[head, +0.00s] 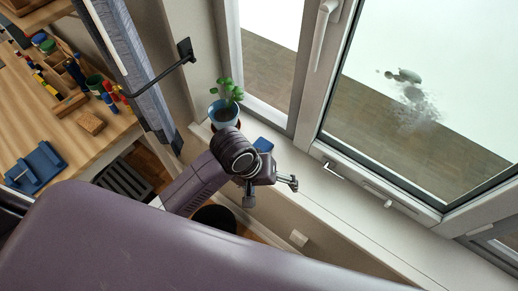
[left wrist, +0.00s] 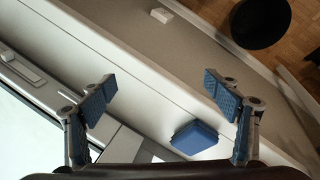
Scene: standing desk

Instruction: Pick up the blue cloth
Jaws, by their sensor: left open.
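The blue cloth (head: 263,145) looks like a small folded square on the white windowsill, partly hidden behind my left gripper in the head view. In the left wrist view the cloth (left wrist: 194,138) lies flat on the sill, low in the picture, between the fingers but closer to the right-hand one. My left gripper (head: 271,191) is open and empty over the sill's room-side edge. Its two blue-padded fingers (left wrist: 160,84) are spread wide, with nothing between the tips. My right gripper is not in view.
A potted plant (head: 224,113) stands on the sill's far end, close to the cloth. The window (head: 400,140) with a dark smudge borders the sill (head: 345,205). A dark round bin (head: 213,218) is below. A wooden desk (head: 60,110) with toys is left. The sill's right part is clear.

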